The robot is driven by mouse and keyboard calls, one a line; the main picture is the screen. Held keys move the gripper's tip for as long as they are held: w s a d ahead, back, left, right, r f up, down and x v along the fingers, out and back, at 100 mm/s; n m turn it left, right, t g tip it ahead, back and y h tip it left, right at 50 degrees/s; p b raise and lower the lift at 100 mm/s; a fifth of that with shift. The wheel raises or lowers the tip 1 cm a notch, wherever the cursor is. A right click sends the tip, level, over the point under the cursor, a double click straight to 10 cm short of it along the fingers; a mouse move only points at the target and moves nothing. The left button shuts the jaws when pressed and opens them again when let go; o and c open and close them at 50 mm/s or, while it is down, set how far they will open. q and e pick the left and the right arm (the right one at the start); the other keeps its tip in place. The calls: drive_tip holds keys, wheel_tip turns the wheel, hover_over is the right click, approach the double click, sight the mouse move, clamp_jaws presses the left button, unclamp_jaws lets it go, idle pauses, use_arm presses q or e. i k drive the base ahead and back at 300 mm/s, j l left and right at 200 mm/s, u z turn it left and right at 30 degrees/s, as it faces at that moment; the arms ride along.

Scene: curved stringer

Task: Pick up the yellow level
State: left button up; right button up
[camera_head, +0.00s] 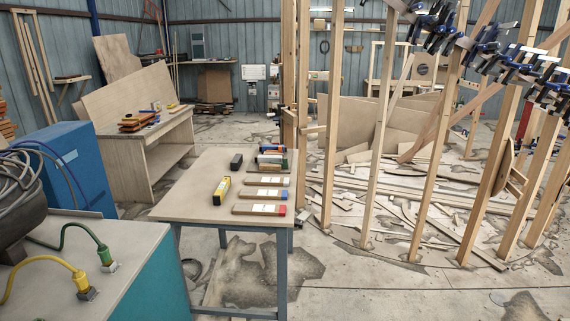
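A short yellow block with black parts (221,190), which looks like the yellow level, lies on the front table (180,205). It sits near the middle of the tabletop, left of several wooden-handled tools. Its long side points away from me and nothing covers it. Neither of my grippers shows in this view.
On the same table are a dark block (236,161) and brown pieces with red or blue ends (259,208). A teal cabinet (140,280) with cables stands front left, a blue box (65,165) behind it. Wooden posts (376,150) with clamps stand right. The tabletop's left part is clear.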

sight(218, 197)
drive_tip(key=i+l+u, duration=0.1)
drive_tip(key=i+u, duration=0.25)
drive_tip(key=i+l+u, duration=0.2)
drive_tip(key=i+u, duration=0.15)
drive_tip(key=i+l+u, duration=0.3)
drive_tip(key=i, duration=0.1)
